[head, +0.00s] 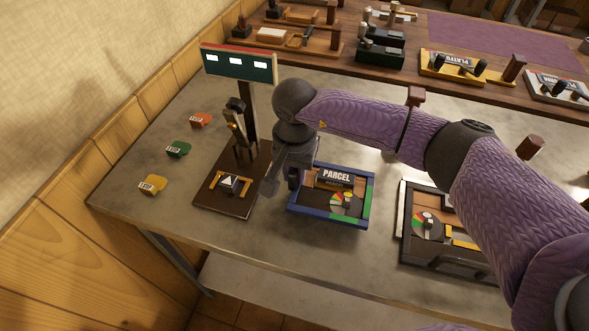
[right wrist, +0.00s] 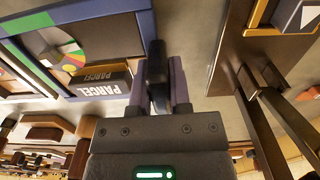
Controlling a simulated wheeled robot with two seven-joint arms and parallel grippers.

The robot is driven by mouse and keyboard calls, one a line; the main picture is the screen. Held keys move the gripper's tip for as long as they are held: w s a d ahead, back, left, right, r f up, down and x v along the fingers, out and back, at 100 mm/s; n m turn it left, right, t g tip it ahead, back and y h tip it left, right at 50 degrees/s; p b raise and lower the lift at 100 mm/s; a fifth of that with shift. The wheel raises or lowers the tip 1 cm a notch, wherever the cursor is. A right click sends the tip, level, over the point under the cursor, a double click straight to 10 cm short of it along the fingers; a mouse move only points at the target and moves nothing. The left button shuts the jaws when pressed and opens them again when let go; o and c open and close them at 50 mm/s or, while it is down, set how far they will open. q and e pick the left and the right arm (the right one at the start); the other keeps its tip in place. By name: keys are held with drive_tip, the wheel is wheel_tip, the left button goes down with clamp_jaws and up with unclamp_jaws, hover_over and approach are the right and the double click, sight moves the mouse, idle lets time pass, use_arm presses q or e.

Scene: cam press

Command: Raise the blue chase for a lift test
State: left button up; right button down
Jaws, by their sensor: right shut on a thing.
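The blue chase (head: 327,222) is a frame with blue and green sides around a wooden bed. It holds a dark "PARCEL" block and a multicoloured disc. In the head view it is right of the press base; I cannot tell whether it touches the table. My right gripper (head: 293,181) reaches down at the chase's left side. In the right wrist view the gripper (right wrist: 158,88) is shut on a dark part at the side of the chase, whose blue edge (right wrist: 75,21) shows there. The exact grip point is partly hidden. My left gripper is not in view.
A press (head: 228,199) with a dark base and a sign (head: 238,64) stands close left. Orange (head: 200,120), green (head: 178,149) and yellow (head: 153,184) tags lie farther left. Another chase (head: 402,215) lies to the right. A wooden bench (head: 400,85) with several items runs behind.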

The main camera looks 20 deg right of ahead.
drive_tip(key=shift+f+b, duration=1.1)
drive_tip(key=shift+f, duration=0.2)
drive_tip(key=shift+c, duration=2.4)
unclamp_jaws()
